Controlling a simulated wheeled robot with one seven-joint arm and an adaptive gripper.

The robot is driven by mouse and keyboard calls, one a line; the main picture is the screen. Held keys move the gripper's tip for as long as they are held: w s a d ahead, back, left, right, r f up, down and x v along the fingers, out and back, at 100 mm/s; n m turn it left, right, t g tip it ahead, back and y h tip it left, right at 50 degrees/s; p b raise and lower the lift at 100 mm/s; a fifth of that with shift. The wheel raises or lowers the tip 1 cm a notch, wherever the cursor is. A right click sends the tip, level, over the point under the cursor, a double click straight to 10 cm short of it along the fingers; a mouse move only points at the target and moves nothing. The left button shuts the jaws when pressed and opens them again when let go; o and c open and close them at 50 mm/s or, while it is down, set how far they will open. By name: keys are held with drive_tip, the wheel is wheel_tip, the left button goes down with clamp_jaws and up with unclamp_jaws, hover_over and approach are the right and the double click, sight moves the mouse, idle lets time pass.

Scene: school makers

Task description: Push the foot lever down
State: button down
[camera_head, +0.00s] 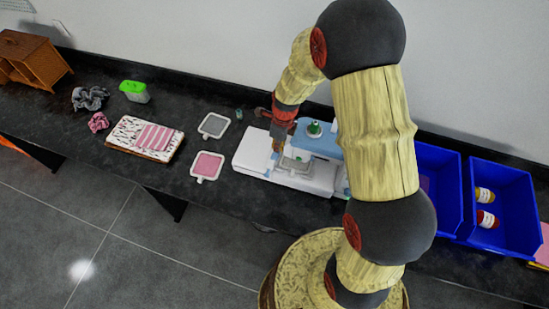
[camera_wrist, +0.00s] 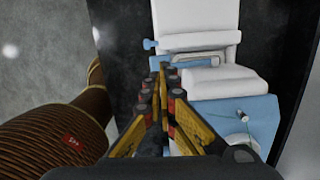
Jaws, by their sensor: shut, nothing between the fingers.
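The white and light-blue sewing machine (camera_head: 318,143) stands on the dark table; its white base (camera_head: 250,157) and blue head also show in the wrist view (camera_wrist: 255,112). My gripper (camera_head: 279,147) is at the machine's left side, pointing down, with its fingers shut and empty. In the wrist view the fingertips (camera_wrist: 163,68) are close to a grey-blue bar (camera_wrist: 190,62) at the machine; I cannot tell whether they touch. A small blue knob (camera_wrist: 150,44) shows just beyond them. The foot lever cannot be told apart for certain; fingers and arm hide part of the machine.
Two hoops, one grey (camera_head: 213,125) and one pink (camera_head: 206,166), lie left of the machine. Folded cloth (camera_head: 140,138), a green-lidded box (camera_head: 134,91) and a wooden organizer (camera_head: 33,62) are farther left. Blue bins (camera_head: 508,195) stand at right. The wall is close behind.

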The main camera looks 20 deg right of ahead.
sight(277, 157)
drive_tip(key=shift+w+a+f+b, duration=0.15)
drive_tip(key=shift+f+b, duration=1.05)
drive_tip(key=shift+f, duration=0.7)
drive_tip(key=shift+f+b, duration=1.1)
drive_tip(key=shift+f, duration=1)
drive_tip(key=shift+d+r, duration=0.2)
drive_tip(key=shift+r, duration=0.05)
drive_tip(key=shift+s+d+r+p, duration=0.2)
drive_tip(key=shift+s+d+p, duration=0.15)
drive_tip(key=shift+s+d, duration=0.15)
drive_tip(key=shift+s+d+r+p, duration=0.15)
drive_tip(key=shift+s+d+p, duration=0.2)
drive_tip(key=shift+s+d, duration=0.15)
